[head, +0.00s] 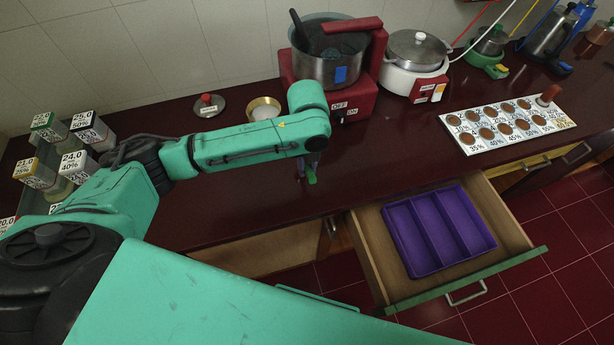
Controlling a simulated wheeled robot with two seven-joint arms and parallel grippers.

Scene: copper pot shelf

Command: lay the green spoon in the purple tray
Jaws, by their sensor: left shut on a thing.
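The purple tray (437,232) lies inside an open drawer at the right of centre. It has 3 long compartments, and all look empty. My left gripper (308,168) is over the front part of the dark red counter, left of the drawer, and is mostly hidden under my wrist. It is shut on the green spoon (312,177), of which only a small green piece shows below the wrist. The rest of the spoon is hidden. My right gripper is not in view.
The wooden drawer (516,236) sticks out below the counter edge. A red cooker with a steel pot (330,66) stands behind my left wrist, a white cooker (415,65) beside it. A labelled white board (508,125) lies at right. The counter above the drawer is clear.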

